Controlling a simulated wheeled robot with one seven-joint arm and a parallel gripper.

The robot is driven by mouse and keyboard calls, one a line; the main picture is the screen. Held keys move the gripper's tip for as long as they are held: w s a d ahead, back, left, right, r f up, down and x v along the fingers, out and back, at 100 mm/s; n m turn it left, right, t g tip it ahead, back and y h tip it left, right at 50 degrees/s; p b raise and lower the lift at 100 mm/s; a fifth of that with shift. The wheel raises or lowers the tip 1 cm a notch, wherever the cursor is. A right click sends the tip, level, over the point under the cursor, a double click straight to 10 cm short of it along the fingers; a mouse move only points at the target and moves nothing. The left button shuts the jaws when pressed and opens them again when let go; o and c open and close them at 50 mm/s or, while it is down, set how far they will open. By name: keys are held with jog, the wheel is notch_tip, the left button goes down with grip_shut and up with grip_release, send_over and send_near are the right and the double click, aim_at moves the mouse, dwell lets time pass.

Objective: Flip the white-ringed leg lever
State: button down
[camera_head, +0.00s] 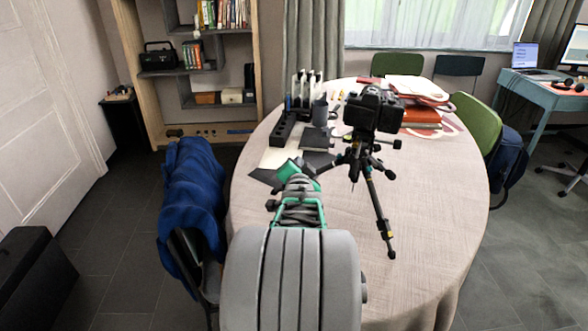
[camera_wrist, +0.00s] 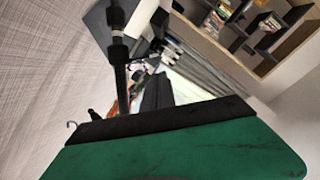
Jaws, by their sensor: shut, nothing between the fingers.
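A black camera (camera_head: 374,108) sits on a small black tripod (camera_head: 357,160) standing on the round table. One tripod leg (camera_head: 378,205) reaches toward the front right and has a yellow mark near its foot. In the wrist view a dark tripod leg (camera_wrist: 118,60) with a thicker collar runs down behind my gripper (camera_wrist: 160,122). My green-and-dark gripper (camera_head: 300,170) is shut and empty, just left of the tripod. Whether it touches a leg is unclear.
The table (camera_head: 440,190) is bare at front and right. A black organizer (camera_head: 283,130), a cup (camera_head: 319,112) and papers lie behind and left of my gripper. A blue jacket (camera_head: 190,205) hangs on a chair at left.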

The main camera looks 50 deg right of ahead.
jog(key=shift+w+a+f, duration=0.3)
jog(key=shift+w+f, duration=0.25)
jog(key=shift+f, duration=0.05)
